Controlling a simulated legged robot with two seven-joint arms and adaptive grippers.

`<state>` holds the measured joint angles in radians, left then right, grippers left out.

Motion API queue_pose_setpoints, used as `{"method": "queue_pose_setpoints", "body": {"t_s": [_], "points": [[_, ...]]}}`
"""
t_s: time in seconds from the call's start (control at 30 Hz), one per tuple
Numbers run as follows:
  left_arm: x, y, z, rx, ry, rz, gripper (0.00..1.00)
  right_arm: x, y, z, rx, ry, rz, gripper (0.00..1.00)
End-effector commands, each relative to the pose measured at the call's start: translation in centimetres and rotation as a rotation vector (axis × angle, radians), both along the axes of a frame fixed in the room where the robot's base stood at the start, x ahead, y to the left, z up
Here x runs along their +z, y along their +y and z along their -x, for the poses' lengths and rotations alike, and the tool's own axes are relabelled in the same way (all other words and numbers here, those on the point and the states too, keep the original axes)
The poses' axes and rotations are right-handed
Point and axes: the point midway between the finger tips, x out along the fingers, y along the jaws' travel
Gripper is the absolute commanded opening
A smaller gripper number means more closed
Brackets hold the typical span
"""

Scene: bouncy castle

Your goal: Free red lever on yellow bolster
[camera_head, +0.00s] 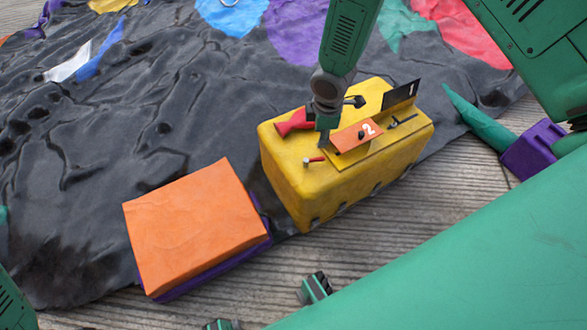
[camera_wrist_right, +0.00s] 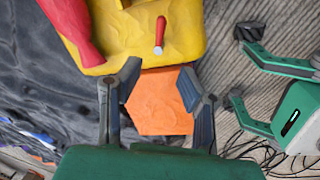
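The yellow bolster (camera_head: 285,178) stands on the wooden floor at the dark sheet's edge. A small red lever with a pale tip (camera_head: 314,160) sticks out near its left front edge; it also shows in the right wrist view (camera_wrist_right: 160,35). A larger flared red piece (camera_head: 293,122) lies on the bolster's top left; I cannot tell how it is fixed. My right gripper (camera_head: 325,130) is above the bolster's top, beside both red parts. In the wrist view its fingers (camera_wrist_right: 155,88) are apart with nothing between them. My left gripper (camera_head: 268,308) is low at the front, fingers apart, empty.
An orange-topped block (camera_head: 190,225) stands left of the bolster. The bolster also carries an orange plate marked 2 (camera_head: 350,138) and a black plate marked 1 (camera_head: 401,95). A purple block with a green cone (camera_head: 535,150) lies to the right. Bare planks run in front.

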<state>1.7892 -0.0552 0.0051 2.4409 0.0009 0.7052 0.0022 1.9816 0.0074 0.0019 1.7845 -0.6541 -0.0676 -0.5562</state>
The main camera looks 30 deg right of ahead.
Motion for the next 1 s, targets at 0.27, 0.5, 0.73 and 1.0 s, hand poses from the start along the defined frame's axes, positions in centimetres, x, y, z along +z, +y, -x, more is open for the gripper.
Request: {"method": "queue_pose_setpoints", "body": {"t_s": [0.27, 0.5, 0.73, 1.0], "points": [[-1.3, 0.0, 0.0, 0.0, 0.0, 0.0, 0.27, -2.6, 0.2, -0.7, 0.018, -0.001, 0.016, 0.33], [-3.4, 0.0, 0.0, 0.0, 0.0, 0.0, 0.27, -7.8, 0.0, -1.4, 0.017, -0.001, 0.017, 0.33], [-5.0, 0.0, 0.0, 0.001, 0.0, 0.0, 0.27, -11.6, -0.1, -2.1, 0.016, -0.003, 0.018, 0.33], [-5.6, 0.0, 0.0, 0.001, 0.0, 0.0, 0.27, -13.2, -0.2, -2.4, 0.016, -0.004, 0.018, 0.33]]}}
